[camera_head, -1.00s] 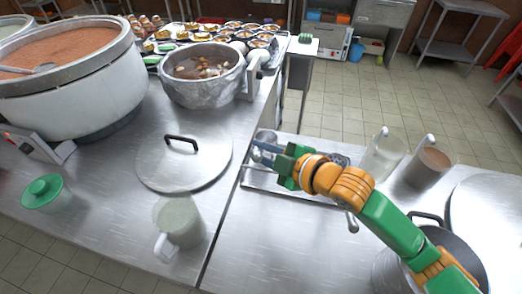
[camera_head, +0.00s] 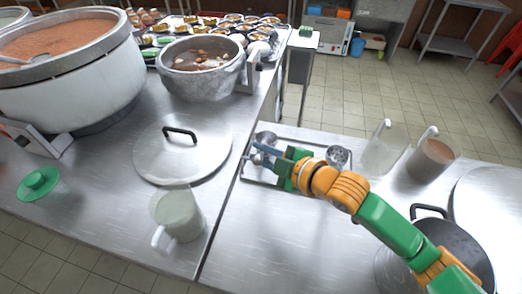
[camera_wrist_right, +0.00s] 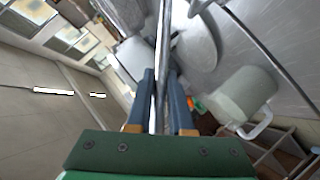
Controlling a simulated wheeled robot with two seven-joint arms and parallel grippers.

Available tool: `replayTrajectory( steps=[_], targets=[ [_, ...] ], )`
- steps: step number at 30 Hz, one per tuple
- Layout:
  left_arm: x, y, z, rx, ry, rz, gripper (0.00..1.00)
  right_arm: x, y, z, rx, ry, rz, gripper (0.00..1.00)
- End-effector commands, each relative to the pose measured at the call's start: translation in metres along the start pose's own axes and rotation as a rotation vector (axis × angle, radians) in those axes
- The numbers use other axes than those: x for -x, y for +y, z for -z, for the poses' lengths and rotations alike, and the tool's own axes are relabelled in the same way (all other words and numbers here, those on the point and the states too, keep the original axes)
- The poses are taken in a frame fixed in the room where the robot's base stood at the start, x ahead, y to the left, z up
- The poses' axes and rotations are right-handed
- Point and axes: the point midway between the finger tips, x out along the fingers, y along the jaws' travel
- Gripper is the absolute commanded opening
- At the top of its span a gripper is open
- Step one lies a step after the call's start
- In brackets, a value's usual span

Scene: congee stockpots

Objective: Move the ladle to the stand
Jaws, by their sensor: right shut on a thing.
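My right gripper (camera_head: 262,152) reaches in from the right over a shallow metal tray (camera_head: 243,178), which may be the stand. In the right wrist view its two blue fingers (camera_wrist_right: 163,100) are closed on a thin metal rod (camera_wrist_right: 165,45), which looks like the ladle's handle. A round metal ladle bowl (camera_head: 266,138) shows by the fingertips at the tray's far left; I cannot tell whether it belongs to the held rod. A perforated skimmer (camera_head: 338,156) lies at the tray's right side. My arm hides part of the tray. My left gripper is out of view.
A lid (camera_head: 182,155) and a pitcher (camera_head: 178,213) stand left of the tray. A stew pot (camera_head: 202,85) and a large red-brown congee pot (camera_head: 70,85) stand behind. Two jugs (camera_head: 384,150) (camera_head: 430,158) and a dark pot (camera_head: 440,255) are at the right.

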Motion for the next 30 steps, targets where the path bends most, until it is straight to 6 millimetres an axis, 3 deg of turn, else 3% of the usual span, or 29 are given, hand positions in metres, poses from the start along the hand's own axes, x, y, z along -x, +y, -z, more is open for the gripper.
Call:
replayTrajectory(
  steps=[15, 16, 20, 30],
  targets=[
    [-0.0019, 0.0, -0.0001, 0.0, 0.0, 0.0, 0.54, -0.0018, -0.0034, -0.0024, 0.0, 0.001, 0.0, 0.0],
    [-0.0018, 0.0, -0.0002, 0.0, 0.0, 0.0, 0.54, -0.0018, -0.0035, -0.0024, 0.0, 0.001, 0.0, 0.22],
    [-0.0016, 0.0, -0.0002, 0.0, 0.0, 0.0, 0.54, -0.0017, -0.0033, -0.0022, 0.0, 0.001, 0.0, 0.54],
    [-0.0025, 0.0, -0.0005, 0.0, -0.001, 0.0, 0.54, 0.0013, -0.0038, -0.0032, 0.0, -0.001, 0.001, 0.54]
  ],
)
